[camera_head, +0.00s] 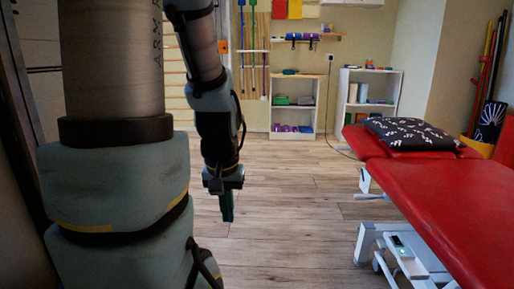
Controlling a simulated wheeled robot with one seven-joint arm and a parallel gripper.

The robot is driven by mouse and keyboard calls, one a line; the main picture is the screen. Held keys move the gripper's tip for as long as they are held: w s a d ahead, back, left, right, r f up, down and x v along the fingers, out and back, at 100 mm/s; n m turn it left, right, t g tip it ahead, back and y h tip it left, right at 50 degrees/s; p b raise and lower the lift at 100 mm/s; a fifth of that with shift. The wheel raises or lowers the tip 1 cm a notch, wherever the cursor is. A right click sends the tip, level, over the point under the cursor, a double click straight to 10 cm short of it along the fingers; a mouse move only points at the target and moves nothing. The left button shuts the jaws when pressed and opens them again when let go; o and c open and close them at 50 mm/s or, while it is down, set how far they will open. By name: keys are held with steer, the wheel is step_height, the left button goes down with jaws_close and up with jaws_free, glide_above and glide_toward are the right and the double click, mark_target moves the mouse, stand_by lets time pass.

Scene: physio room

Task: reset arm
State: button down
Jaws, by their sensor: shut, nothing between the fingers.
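My arm hangs down on the left half of the head camera view. Its thick upper part fills the left side. The thinner forearm drops from the top to my gripper (227,208), which points down over the wooden floor. The fingers are together and nothing shows between them. The gripper touches nothing that I can see.
A red treatment table (440,208) with a black patterned pillow (408,133) stands at the right. White shelves (296,105) with small items stand against the back wall. A dark door frame (22,130) is close at the left. The wooden floor (300,200) in the middle is clear.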

step_height(320, 180, up, 32)
steer(key=p, duration=2.9)
steer(key=shift+f+p, duration=0.2)
steer(key=shift+p, duration=0.15)
steer(key=shift+w, duration=0.1)
